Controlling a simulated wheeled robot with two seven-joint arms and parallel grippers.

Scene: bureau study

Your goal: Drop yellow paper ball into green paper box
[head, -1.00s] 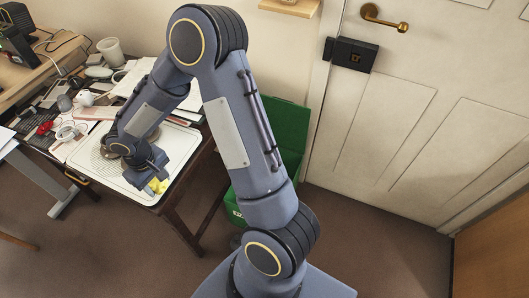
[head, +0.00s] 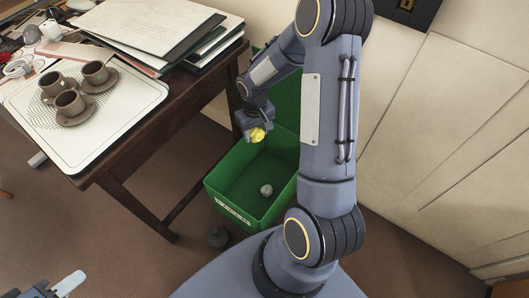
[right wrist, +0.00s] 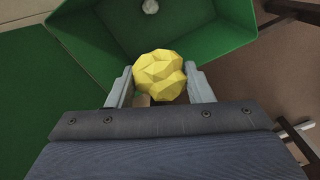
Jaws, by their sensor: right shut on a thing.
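The yellow paper ball (head: 257,135) is held by my right gripper (head: 254,130) above the green paper box. In the right wrist view the ball (right wrist: 159,75) sits between the two fingers of the gripper (right wrist: 160,88), which is shut on it. The open green paper box (head: 211,198) stands on the floor right of the table, its lid raised at the back. A crumpled grey-white ball (head: 266,190) lies on its floor. The box also shows beyond the ball in the right wrist view (right wrist: 215,30). My left gripper (head: 62,287) is partly visible at the bottom left; its opening is unclear.
A dark wooden table (head: 160,120) at the left carries a white tray (head: 130,130) with three brown cups on saucers, and stacked folders (head: 160,35). A white panelled door is at the right.

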